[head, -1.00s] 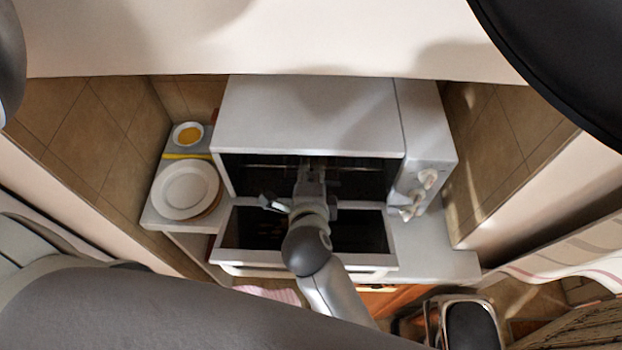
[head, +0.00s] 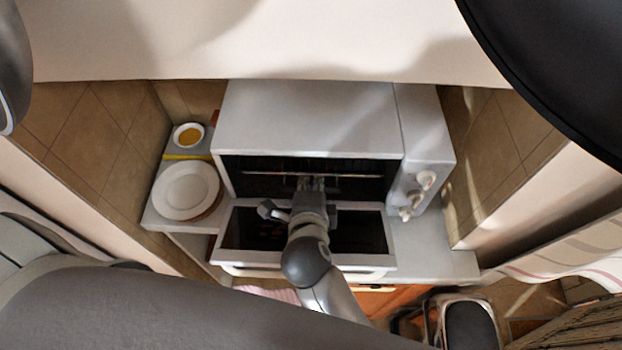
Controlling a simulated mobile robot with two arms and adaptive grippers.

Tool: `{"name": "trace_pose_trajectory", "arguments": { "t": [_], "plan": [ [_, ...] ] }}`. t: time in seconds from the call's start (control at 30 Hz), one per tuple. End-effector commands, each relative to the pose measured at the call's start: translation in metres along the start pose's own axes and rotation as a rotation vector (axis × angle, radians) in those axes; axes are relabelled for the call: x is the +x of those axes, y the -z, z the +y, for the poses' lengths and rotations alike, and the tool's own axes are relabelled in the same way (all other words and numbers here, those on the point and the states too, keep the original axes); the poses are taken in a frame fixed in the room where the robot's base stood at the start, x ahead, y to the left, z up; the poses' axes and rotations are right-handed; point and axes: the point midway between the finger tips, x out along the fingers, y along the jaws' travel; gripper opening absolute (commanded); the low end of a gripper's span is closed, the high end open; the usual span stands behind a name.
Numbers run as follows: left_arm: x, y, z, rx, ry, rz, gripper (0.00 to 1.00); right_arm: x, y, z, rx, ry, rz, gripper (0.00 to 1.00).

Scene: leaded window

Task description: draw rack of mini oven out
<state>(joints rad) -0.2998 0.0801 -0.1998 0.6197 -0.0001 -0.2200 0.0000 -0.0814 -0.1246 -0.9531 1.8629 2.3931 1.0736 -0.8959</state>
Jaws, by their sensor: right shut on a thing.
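The white mini oven (head: 310,115) stands on a counter with its door (head: 250,228) folded down open in front. The oven's rack (head: 265,173) shows as a thin pale bar across the dark opening. My right gripper (head: 311,184) reaches over the open door to the opening and is shut on the rack's front near its middle. The fingertips are small and partly lost in the dark inside. The depth of the rack behind its front edge is hidden.
White plates (head: 186,190) are stacked on the counter left of the oven, with a small bowl of something yellow (head: 188,135) behind them. The oven's knobs (head: 417,195) are on its right. Walls close in on both sides.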

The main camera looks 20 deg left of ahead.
Motion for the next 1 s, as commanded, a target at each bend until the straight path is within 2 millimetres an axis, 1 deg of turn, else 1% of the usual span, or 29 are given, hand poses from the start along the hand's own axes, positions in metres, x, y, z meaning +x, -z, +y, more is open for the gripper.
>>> {"name": "trace_pose_trajectory", "arguments": {
  "t": [0.1,0.63,0.8,1.0],
  "plan": [
    [-0.004,0.001,0.0,0.0,0.0,0.0,0.5,-0.007,0.0,0.004,-0.001,-0.002,-0.001,0.0],
    [-0.016,0.002,0.0,0.0,0.0,0.0,0.5,-0.034,0.0,0.021,-0.001,-0.004,-0.001,0.0],
    [-0.018,0.002,0.0,0.0,0.0,0.0,0.5,-0.038,0.0,0.024,-0.001,-0.002,-0.001,0.0],
    [-0.017,0.002,0.0,0.0,0.0,0.001,0.5,-0.039,-0.001,0.024,-0.001,-0.001,-0.001,0.0]
  ]
}}
